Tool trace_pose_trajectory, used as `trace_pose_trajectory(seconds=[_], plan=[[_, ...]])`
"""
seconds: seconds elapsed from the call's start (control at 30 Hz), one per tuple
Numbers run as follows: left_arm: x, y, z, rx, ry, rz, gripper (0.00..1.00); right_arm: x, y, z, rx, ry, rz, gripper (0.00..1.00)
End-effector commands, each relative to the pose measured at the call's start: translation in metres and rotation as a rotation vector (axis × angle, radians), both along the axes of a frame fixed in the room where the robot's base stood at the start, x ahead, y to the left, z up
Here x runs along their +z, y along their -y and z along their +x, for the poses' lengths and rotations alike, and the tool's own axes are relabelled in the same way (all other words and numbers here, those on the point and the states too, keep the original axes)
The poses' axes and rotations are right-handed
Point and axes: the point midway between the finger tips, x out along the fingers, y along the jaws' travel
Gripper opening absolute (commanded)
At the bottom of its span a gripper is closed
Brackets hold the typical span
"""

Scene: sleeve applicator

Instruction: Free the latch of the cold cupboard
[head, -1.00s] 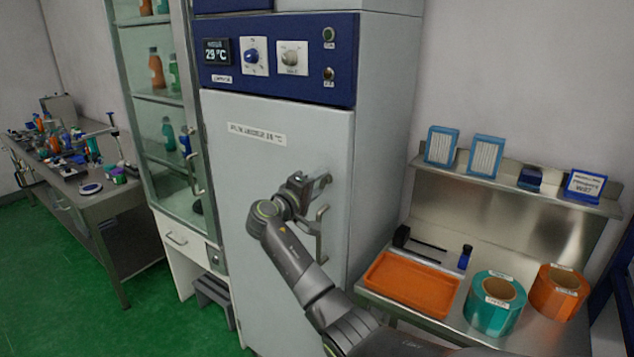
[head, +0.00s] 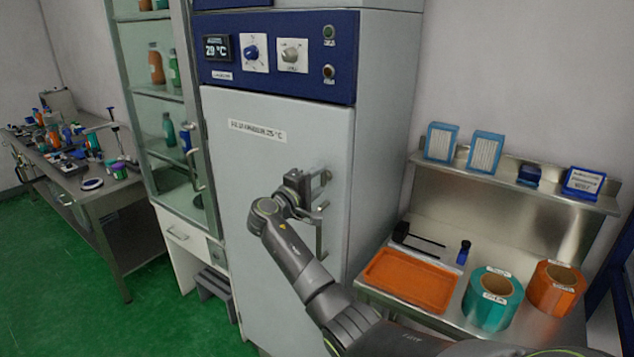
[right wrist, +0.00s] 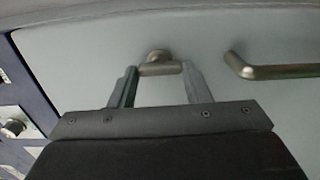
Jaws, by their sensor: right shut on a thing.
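The cold cupboard is the tall pale grey cabinet with a closed door (head: 270,165) and a blue control panel (head: 300,85) above it. Its latch, a short metal lever on a round mount (right wrist: 158,57), shows in the right wrist view. My right gripper (head: 312,181) is at the door's right side, with its two fingers on either side of the lever, shut on it. The gripper partly hides the latch in the head view. The door's bar handle (right wrist: 275,71) is apart from the fingers, to the right in the wrist view. My left gripper is not in view.
A steel bench at right holds an orange tray (head: 410,281), a teal roll (head: 490,312) and an orange roll (head: 556,290). A glass cabinet (head: 165,97) stands left of the cupboard. A cluttered table (head: 105,190) is farther left.

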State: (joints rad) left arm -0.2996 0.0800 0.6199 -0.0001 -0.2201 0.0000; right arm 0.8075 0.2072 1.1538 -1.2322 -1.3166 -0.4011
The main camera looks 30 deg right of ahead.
Motion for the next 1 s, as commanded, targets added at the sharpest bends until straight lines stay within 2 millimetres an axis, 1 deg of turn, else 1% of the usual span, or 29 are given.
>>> trace_pose_trajectory(seconds=[0.03,0.2,0.47,0.57,0.67,0.77,1.0], plan=[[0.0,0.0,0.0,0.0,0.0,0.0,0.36,-0.001,0.0,0.0,0.0,-0.004,-0.001,0.45],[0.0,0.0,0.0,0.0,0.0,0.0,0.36,0.0,0.0,0.0,0.0,-0.002,0.0,0.65],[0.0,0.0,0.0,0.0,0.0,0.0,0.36,-0.001,0.0,0.0,0.0,-0.001,0.001,0.65],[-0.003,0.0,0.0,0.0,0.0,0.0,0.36,-0.002,-0.005,-0.002,0.001,0.0,0.001,0.65],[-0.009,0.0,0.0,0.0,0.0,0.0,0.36,-0.004,-0.017,-0.006,0.003,0.001,0.002,0.65],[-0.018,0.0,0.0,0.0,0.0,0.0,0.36,-0.005,-0.035,-0.013,0.004,0.003,0.004,0.65],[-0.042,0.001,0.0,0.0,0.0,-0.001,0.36,-0.006,-0.091,-0.036,0.004,0.001,0.006,0.65]])
